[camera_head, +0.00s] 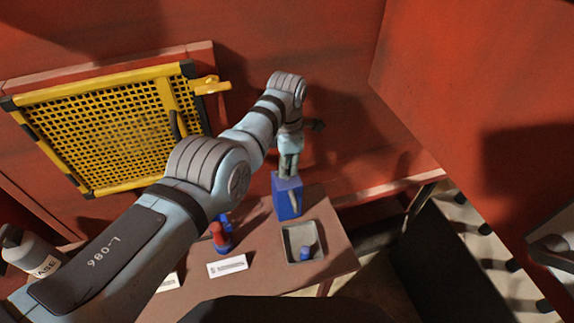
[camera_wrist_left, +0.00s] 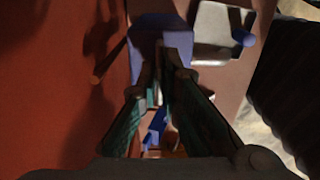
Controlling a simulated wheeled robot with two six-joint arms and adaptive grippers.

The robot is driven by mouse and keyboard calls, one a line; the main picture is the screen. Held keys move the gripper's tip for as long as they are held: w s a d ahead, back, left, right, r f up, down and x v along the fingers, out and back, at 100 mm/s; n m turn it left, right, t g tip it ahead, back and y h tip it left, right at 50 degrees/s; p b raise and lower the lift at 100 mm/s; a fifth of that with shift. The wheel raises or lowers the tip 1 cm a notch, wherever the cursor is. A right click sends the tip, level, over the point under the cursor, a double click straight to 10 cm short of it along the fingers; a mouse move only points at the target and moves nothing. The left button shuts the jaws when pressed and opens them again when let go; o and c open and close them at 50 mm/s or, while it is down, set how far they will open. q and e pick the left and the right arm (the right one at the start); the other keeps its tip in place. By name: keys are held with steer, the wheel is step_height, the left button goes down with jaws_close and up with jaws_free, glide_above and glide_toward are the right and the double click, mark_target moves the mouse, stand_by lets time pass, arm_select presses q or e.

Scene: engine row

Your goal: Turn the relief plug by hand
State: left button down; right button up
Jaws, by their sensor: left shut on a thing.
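My left gripper (camera_head: 289,172) points down onto the top of a blue block (camera_head: 287,200) at the back of a small brown table. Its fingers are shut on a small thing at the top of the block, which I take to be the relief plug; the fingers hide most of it. In the left wrist view the shut fingers (camera_wrist_left: 162,88) reach over the blue block (camera_wrist_left: 152,35). Which way the plug is turned cannot be seen.
A shallow grey tray (camera_head: 290,256) with a small blue piece (camera_head: 306,252) stands on the brown table (camera_head: 337,262). A red knob-topped piece (camera_head: 219,240) and a white label card (camera_head: 228,266) are nearby. A yellow mesh panel (camera_head: 110,125) hangs on the red wall; a white bottle (camera_head: 28,252) stands left.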

arm_select(q)
steer(key=shift+s+a+f, duration=0.1)
steer(key=shift+s+f, duration=0.2)
steer(key=shift+f, duration=0.1)
steer(key=c, duration=1.8)
jaws_free()
steer(key=shift+w, duration=0.25)
steer(key=shift+r, duration=0.1)
step_height(320, 180, up, 12)
steer(key=shift+w, duration=0.1)
